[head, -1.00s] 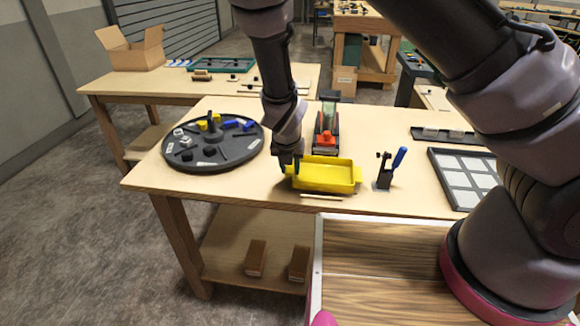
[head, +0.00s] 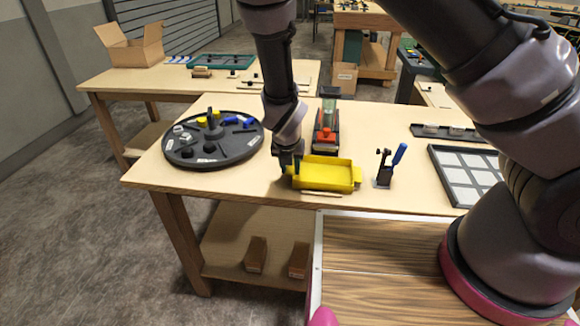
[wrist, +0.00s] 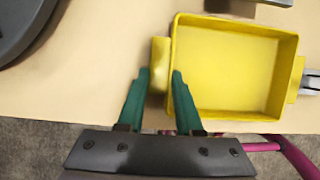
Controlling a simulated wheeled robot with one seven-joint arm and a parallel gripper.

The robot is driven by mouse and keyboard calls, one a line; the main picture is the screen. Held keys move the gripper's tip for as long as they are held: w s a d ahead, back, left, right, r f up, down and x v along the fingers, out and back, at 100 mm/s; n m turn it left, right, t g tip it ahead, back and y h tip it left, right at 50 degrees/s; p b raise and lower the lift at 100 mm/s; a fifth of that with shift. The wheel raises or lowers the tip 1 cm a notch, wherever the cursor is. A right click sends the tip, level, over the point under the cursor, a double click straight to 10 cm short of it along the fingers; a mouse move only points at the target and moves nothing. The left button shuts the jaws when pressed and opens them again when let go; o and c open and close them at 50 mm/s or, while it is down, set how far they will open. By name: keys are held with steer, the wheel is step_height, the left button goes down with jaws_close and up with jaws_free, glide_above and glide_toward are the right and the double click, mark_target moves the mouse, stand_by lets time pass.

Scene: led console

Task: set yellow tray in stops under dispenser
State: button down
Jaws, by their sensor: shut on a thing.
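The yellow tray (head: 326,186) is an open shallow box with a tab at each end, near the front edge of the table. My gripper (head: 291,170) is at its left end. In the wrist view the green fingers of my gripper (wrist: 160,78) are closed about the left tab of the yellow tray (wrist: 232,105). Whether the tray touches the table is hard to tell. The dispenser (head: 327,130), with a clear column and red-orange front, stands behind the tray. The stops cannot be made out clearly; a thin pale strip (head: 321,194) lies in front of the tray.
A dark round turntable (head: 220,157) with small parts is on the left. A blue-handled clamp (head: 386,168) stands close to the tray's right end. A grey panelled tray (head: 466,180) lies farther right. Bare table top lies between clamp and panelled tray.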

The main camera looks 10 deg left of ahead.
steer(key=shift+f, duration=0.1)
steer(key=c, duration=0.5)
jaws_free()
steer(key=v, duration=1)
steer(key=shift+s+r, duration=0.25)
steer(key=shift+r, duration=0.1)
